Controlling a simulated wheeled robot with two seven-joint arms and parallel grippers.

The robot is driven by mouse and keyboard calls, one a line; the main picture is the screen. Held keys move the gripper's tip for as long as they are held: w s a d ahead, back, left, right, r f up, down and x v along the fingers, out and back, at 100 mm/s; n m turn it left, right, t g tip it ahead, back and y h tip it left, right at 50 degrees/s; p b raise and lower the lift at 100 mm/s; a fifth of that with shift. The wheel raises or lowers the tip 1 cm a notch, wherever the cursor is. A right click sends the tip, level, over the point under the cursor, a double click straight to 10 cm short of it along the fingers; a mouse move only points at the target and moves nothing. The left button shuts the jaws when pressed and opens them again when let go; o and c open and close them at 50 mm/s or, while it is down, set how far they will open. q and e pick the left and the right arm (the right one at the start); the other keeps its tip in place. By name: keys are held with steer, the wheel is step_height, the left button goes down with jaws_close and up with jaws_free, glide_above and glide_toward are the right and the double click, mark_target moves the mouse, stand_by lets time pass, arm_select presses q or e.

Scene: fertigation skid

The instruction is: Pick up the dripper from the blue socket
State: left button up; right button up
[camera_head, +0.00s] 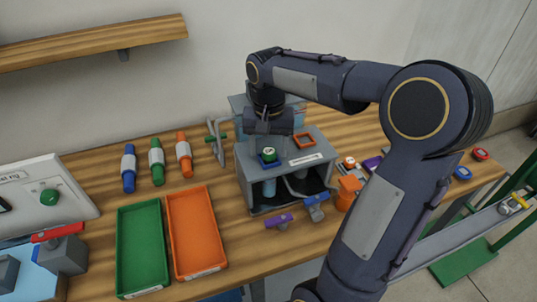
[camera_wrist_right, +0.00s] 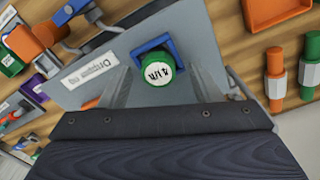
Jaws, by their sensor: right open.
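The dripper (camera_head: 269,153), green with a white marked cap, sits in the blue socket (camera_head: 268,162) on top of a grey stand. In the right wrist view the dripper (camera_wrist_right: 158,68) shows its white cap face-on, and the blue socket (camera_wrist_right: 153,43) frames part of it. My right gripper (camera_head: 268,138) points down just over the dripper. In the wrist view its two fingers (camera_wrist_right: 158,80) are open, one on each side of the dripper with gaps between. Whether they are level with it I cannot tell. My left gripper is not in view.
An empty orange socket (camera_head: 304,141) lies beside the blue one. The grey stand (camera_head: 246,180) carries a white label. A green tray (camera_head: 142,285) and an orange tray (camera_head: 195,235) lie to the left. Purple, blue and orange parts lie in front and right.

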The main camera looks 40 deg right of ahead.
steer(key=c, duration=1.1)
steer(key=shift+r, duration=0.1)
